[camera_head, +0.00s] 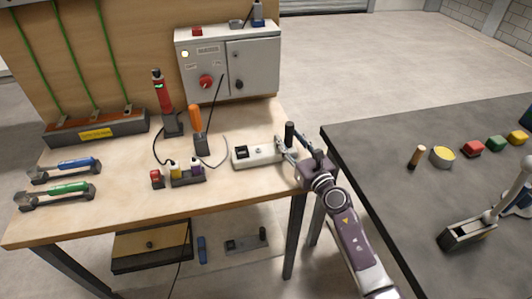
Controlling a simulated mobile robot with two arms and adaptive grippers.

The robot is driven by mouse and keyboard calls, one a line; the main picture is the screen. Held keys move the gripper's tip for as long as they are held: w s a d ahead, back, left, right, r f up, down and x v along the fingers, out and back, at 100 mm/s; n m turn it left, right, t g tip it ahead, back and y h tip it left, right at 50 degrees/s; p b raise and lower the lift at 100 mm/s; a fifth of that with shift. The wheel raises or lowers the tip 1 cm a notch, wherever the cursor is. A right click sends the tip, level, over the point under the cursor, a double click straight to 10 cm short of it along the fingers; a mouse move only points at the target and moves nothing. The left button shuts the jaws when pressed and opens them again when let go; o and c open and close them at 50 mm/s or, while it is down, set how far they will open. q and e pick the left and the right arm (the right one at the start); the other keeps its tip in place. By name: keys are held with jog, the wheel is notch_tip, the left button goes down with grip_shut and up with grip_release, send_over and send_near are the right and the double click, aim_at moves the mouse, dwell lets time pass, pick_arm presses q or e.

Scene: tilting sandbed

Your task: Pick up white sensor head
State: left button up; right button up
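A white block with a dark square and a small round mark on its top (252,155) lies on the wooden workbench, near its right end. It looks like the white sensor head, though I cannot be sure. My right gripper (282,150) reaches in from the lower right, with its fingers at the block's right end. They hide part of that end. The fingers are too small to tell whether they are open or shut on it. My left gripper is not in view.
On the workbench (110,205) stand a red tool (161,92), an orange-handled tool (196,120), small bottles in a holder (187,175) and blue and green handles. A grey control box (228,68) is behind. A dark table (380,160) with colored blocks stands right.

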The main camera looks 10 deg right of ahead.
jog(key=shift+w, duration=0.35)
jog(key=shift+s, duration=0.1)
jog(key=shift+c, duration=0.7)
grip_shut()
jog(key=shift+r, duration=0.2)
